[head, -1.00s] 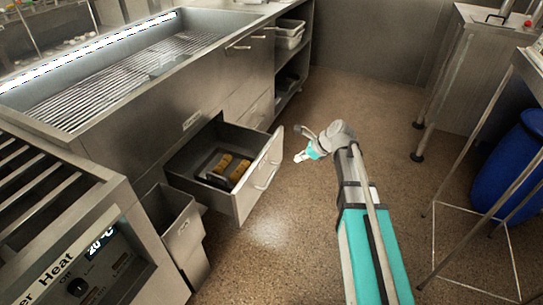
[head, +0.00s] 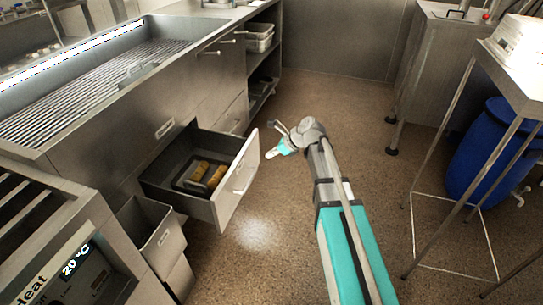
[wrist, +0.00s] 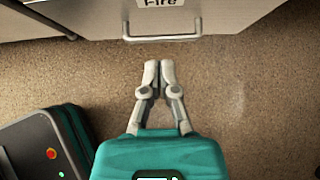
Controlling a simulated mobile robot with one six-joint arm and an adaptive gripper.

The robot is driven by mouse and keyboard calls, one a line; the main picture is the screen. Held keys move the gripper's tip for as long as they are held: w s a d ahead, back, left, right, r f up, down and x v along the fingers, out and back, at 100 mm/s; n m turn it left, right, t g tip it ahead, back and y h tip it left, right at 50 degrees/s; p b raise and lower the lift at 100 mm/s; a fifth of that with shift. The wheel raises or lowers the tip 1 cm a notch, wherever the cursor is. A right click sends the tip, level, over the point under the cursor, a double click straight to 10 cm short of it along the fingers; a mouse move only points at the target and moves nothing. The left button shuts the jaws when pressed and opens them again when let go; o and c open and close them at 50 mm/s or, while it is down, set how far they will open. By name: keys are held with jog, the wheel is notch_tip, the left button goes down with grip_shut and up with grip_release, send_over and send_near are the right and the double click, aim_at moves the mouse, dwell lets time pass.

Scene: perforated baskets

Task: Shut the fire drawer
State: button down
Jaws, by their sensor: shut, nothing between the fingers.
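The fire drawer (head: 229,187) stands pulled out from the steel counter in the head view, with several brown items in a tray inside. Its bar handle (head: 243,178) is on the front panel. In the wrist view the front, labelled "Fire" (wrist: 158,3), is at the top with the handle (wrist: 161,39) below it. My gripper (head: 272,153) is shut and empty, to the right of the drawer front in the head view. In the wrist view the closed fingertips (wrist: 151,64) point at the handle, with a small gap of floor showing between.
A grill counter (head: 100,90) runs behind the drawer. A steel bin (head: 155,238) stands just left of it. A steel table frame (head: 440,170) and a blue barrel (head: 495,155) are at the right. The floor between is clear.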

aim_at(240, 164)
jog(key=b+x, duration=0.2)
jog(key=x, duration=0.1)
jog(key=b+x, duration=0.2)
jog(key=x, duration=0.2)
jog(key=a+r+b+x, duration=0.1)
jog(key=b+x, duration=0.1)
jog(key=x, duration=0.1)
jog(key=shift+w+a+f, duration=0.1)
jog(key=shift+w+a, duration=0.1)
jog(key=shift+w, duration=0.05)
jog(key=shift+w+a, duration=0.3)
jog(key=shift+a, duration=0.55)
